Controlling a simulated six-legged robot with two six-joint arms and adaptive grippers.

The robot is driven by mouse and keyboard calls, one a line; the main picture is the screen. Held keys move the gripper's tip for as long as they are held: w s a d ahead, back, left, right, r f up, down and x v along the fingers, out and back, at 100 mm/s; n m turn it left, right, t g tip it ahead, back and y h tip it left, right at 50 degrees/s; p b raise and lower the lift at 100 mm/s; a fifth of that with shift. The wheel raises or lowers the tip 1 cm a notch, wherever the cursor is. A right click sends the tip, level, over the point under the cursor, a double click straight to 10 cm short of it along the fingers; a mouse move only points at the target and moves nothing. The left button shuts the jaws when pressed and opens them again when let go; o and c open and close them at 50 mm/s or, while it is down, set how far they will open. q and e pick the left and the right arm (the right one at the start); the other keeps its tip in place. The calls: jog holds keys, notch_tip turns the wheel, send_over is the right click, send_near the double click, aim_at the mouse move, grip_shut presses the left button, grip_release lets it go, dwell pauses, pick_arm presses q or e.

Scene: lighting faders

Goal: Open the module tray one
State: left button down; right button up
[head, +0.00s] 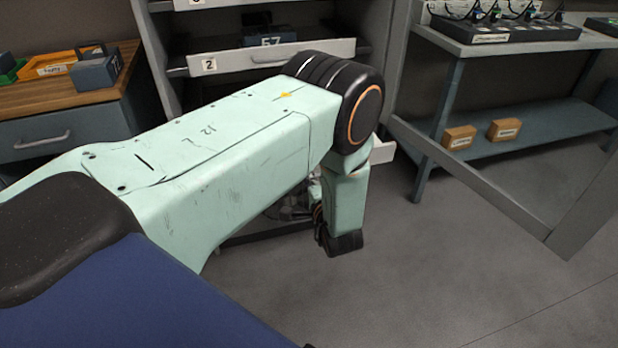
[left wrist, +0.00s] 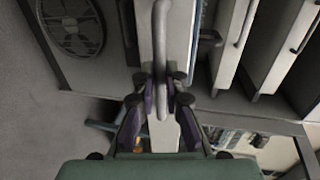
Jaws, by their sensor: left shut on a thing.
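My left gripper (left wrist: 161,98) is shut on the grey bar handle (left wrist: 161,45) of a pale tray front (left wrist: 180,60) in the left wrist view, one finger on each side of the bar. No number shows on that front there. In the head view, a pale tray end (head: 382,150) shows to the right of my forearm, below the tray marked 2 (head: 272,57); it looks like module tray one. My arm hides the rest of it, its handle and most of my gripper. How far the tray stands out I cannot tell. My right gripper is not in view.
A workbench (head: 125,80) with an orange bin (head: 52,68) stands at the left. A shelf table (head: 520,115) with small boxes is at the right. Other tray fronts with handles (left wrist: 245,25) and a round grille (left wrist: 72,25) flank the gripper. The floor (head: 450,270) in front is clear.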

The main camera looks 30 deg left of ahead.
pick_arm(q)
jog(key=shift+w+r, duration=0.1)
dwell(0.3)
jog(key=c, duration=1.4)
grip_release()
jog(key=v, duration=0.7)
jog(key=shift+s, duration=0.2)
jog(key=shift+d, duration=0.1)
